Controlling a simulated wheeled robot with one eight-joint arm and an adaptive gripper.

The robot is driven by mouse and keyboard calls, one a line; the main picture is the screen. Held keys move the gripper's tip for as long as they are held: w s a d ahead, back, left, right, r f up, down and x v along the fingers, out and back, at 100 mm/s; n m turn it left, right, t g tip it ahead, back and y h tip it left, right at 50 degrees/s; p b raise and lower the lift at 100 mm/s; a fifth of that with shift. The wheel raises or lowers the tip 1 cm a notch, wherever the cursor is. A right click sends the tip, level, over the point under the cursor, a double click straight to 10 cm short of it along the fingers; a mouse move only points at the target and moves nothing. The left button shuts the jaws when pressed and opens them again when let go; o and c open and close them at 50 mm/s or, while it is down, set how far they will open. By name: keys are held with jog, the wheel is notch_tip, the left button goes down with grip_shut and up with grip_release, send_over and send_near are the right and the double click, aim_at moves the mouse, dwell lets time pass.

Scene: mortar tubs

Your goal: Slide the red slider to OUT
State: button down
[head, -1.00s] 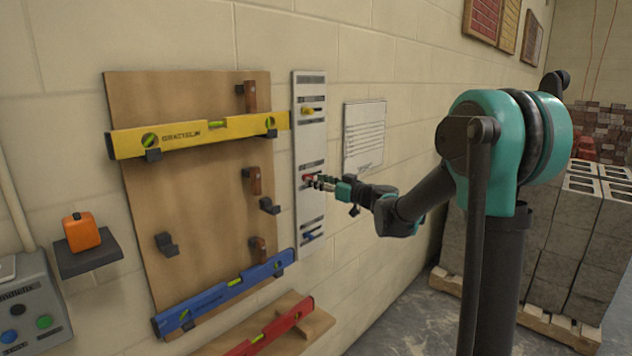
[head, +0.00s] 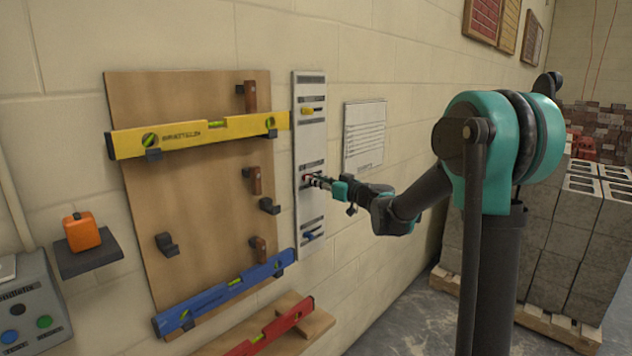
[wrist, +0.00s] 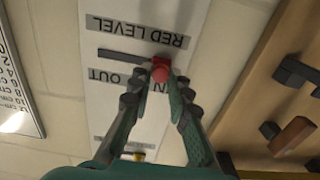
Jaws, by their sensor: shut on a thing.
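The red slider (wrist: 159,72) is a small red knob on a white panel (head: 311,141). In the wrist view, which shows the panel upside down, it sits at the right part of a dark horizontal slot (wrist: 122,55), by the IN label (wrist: 161,87). The OUT label (wrist: 109,76) is by the slot's left part. The "RED LEVEL" label (wrist: 137,30) is above the slot in this view. My gripper (wrist: 157,78) is shut on the red knob, one finger on each side. In the head view my gripper (head: 313,180) is at the panel's middle and mostly covers the knob.
A yellow slider (head: 308,111) is higher on the panel and a blue one (head: 312,236) lower. Left is a wooden board (head: 200,190) with yellow (head: 205,135) and blue (head: 222,293) levels. A paper sheet (head: 364,135) hangs to the right.

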aim_at(320, 171)
jog(key=w+d, duration=0.1)
jog(key=w, duration=0.1)
jog(key=w+d, duration=0.3)
jog(key=w, duration=0.1)
jog(key=shift+d, duration=0.3)
jog(key=c, duration=1.4)
grip_release()
jog(key=v, duration=1.2)
jog(key=shift+s, duration=0.1)
